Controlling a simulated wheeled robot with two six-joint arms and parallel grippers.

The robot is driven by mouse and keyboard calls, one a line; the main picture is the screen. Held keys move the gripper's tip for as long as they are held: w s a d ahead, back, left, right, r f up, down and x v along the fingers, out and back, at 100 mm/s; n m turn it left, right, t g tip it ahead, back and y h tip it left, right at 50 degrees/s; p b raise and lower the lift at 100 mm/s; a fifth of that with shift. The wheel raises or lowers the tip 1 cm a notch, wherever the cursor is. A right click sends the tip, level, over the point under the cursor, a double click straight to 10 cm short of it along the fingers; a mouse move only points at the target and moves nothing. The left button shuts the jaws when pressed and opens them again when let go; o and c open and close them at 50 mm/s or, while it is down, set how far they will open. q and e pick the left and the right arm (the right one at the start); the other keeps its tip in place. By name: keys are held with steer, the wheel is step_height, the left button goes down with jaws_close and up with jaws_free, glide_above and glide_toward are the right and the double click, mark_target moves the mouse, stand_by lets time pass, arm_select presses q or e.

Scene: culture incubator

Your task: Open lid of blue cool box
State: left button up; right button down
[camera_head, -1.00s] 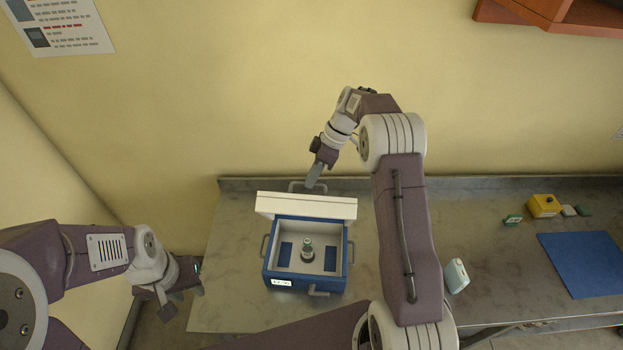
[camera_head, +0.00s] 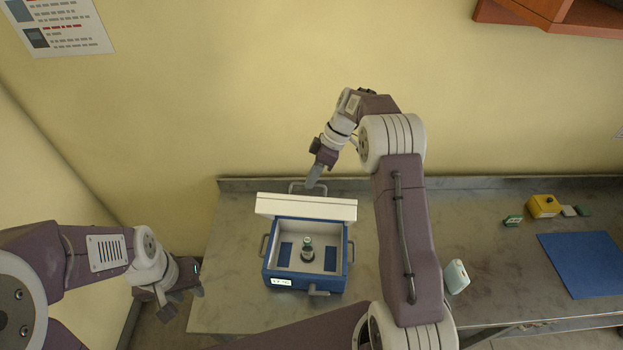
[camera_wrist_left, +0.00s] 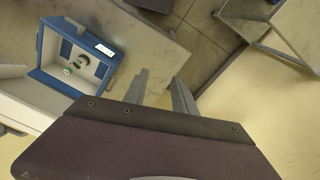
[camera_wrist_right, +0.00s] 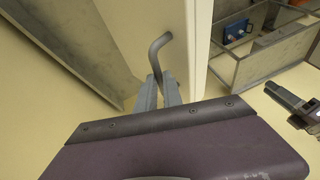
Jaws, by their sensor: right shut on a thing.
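The blue cool box (camera_head: 291,284) stands on the metal bench with its white lid (camera_head: 305,208) raised at the back. Its inside is in view, with a small capped vial (camera_head: 307,250) standing between dark blue pads. My right gripper (camera_head: 313,182) is behind the raised lid, shut on the lid's grey handle (camera_head: 296,186); the handle also shows between the fingers in the right wrist view (camera_wrist_right: 158,52). My left gripper (camera_head: 182,298) is open and empty, left of the bench. The left wrist view also shows the open box (camera_wrist_left: 62,72).
A blue mat (camera_head: 585,264), a yellow box (camera_head: 543,206) and small items lie on the right of the bench (camera_head: 490,230). A white bottle (camera_head: 456,276) stands by my right arm. The wall is close behind the bench.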

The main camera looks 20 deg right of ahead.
arm_select(q)
jaws_close()
steer(key=w+r+m+t, duration=0.2)
steer(key=w+m+t, duration=0.1)
steer(key=w+m, duration=0.45)
step_height(320, 180, up, 6)
steer(key=r+m+t+h, duration=0.1)
steer(key=m+t+h, duration=0.35)
steer(key=m, duration=1.25)
glide_above(290, 195)
steer(key=s+a, duration=0.4)
steer(key=s, duration=0.1)
steer(key=shift+g+h, duration=0.25)
steer(key=shift+g, duration=0.2)
steer(key=x, duration=1)
steer(key=shift+s+f, duration=0.2)
steer(key=shift+f, duration=0.05)
